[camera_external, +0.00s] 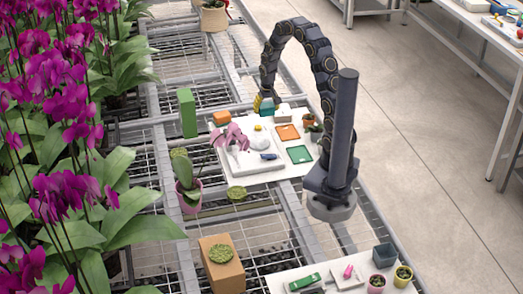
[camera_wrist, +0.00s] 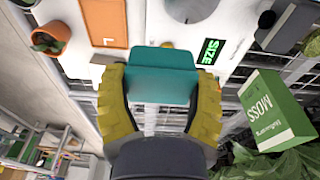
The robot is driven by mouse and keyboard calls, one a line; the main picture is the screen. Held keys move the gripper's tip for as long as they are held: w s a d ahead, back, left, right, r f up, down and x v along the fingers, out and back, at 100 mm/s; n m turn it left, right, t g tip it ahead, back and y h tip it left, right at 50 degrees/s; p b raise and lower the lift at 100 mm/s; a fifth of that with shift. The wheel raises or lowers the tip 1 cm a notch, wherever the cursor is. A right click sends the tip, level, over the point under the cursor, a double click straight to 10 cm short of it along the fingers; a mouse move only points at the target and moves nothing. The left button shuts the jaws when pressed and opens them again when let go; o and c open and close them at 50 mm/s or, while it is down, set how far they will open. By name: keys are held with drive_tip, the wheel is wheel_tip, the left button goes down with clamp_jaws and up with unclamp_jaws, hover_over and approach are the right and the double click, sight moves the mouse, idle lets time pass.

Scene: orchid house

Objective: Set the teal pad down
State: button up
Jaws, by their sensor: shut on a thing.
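My gripper (camera_wrist: 160,80) is shut on a teal pad (camera_wrist: 163,64), with one curved yellow finger at each side of it in the wrist view. In the external view my gripper (camera_external: 264,104) is at the far edge of the white board (camera_external: 256,178), and the pad there is small and mostly hidden by the fingers. I cannot tell whether the pad touches a surface. An orange tray (camera_external: 287,132) and a green tray (camera_external: 299,154) lie on the board. The orange one also shows at the top of the wrist view (camera_wrist: 103,22).
A green MOSS box (camera_external: 187,112) stands left of the board. Pink petals (camera_external: 232,137) are on the board. Open wire mesh (camera_external: 190,68) surrounds it.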

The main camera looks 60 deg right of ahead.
drive_tip(key=shift+s+a, duration=0.1)
drive_tip(key=w+a, duration=0.6)
approach(184, 176)
drive_tip(key=f, duration=0.2)
drive_tip(key=a+f, duration=0.1)
drive_tip(key=f, duration=0.1)
drive_tip(key=s+f, duration=0.1)
drive_tip(key=f, duration=0.2)
drive_tip(key=shift+a, duration=0.15)
drive_tip(key=shift+f, duration=0.1)
drive_tip(key=o, duration=1.1)
